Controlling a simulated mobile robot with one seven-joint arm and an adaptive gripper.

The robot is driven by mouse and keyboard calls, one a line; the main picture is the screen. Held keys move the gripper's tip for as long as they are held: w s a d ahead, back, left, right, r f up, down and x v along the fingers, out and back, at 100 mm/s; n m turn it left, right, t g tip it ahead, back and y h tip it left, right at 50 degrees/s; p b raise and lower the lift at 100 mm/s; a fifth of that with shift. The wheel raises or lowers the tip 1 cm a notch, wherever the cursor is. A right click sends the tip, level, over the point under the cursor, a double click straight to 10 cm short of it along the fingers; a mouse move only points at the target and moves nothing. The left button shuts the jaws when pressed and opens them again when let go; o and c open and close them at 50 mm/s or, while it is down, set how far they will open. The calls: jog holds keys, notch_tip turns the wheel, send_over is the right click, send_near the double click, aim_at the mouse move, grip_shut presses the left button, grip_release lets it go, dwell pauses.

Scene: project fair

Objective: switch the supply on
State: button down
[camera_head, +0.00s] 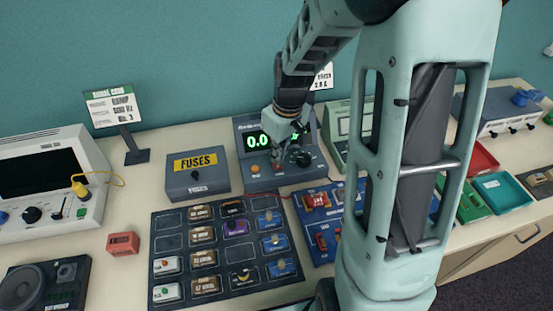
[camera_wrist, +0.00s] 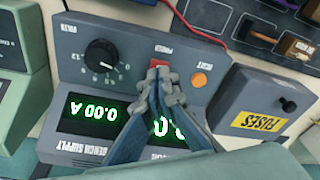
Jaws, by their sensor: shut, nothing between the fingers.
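The bench supply (camera_head: 254,183) is a grey unit near the back of the bench, with lit green digits. It shows upside down in the wrist view (camera_wrist: 215,60), where one readout gives 0.00 A (camera_wrist: 92,110) and the other is partly covered by my fingers. Its red power switch (camera_wrist: 158,62) is on the sloped panel between an orange reset button (camera_wrist: 198,79) and a black volts knob (camera_wrist: 101,54). My gripper (camera_wrist: 160,75) is shut and empty, its fingertips at the switch and hiding part of it. I cannot tell whether they touch it.
A grey fuses box (camera_head: 197,184) stands left of the supply. A dark board (camera_head: 170,222) with several modules lies in front, with a blue board (camera_head: 318,250) to its right. A red wire (camera_wrist: 205,35) runs from the supply's front. My arm hides part of the bench's right side.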

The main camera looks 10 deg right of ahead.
jog(key=shift+r+p, duration=1.8)
jog(key=shift+r, duration=1.05)
